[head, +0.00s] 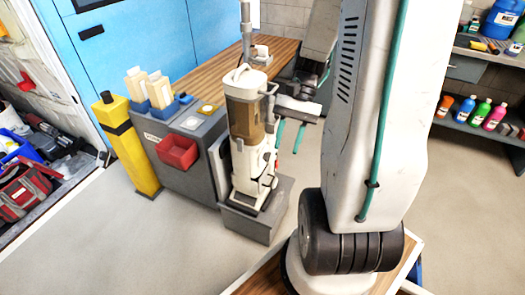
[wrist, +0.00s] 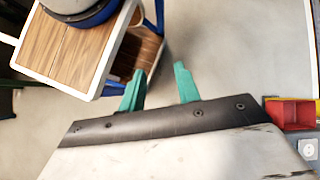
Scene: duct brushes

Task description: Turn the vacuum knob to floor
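The upright vacuum (head: 240,155) is cream-white with a brownish clear canister. It stands on a low grey plinth at the end of the workbench. I cannot make out its knob in the head view, and the vacuum does not show in the wrist view. My gripper (head: 289,137) is just to the right of the vacuum, apart from it, with its two green fingers pointing down. The fingers also show in the wrist view, where my gripper (wrist: 159,82) is open with nothing but floor between the tips.
The grey plinth (head: 245,224) juts out from the bench. A red bin (head: 178,151) hangs on the bench side, and it also shows in the wrist view (wrist: 292,113). A yellow post (head: 128,147) stands left. Shelves with bottles (head: 478,113) are at right. The floor in front is clear.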

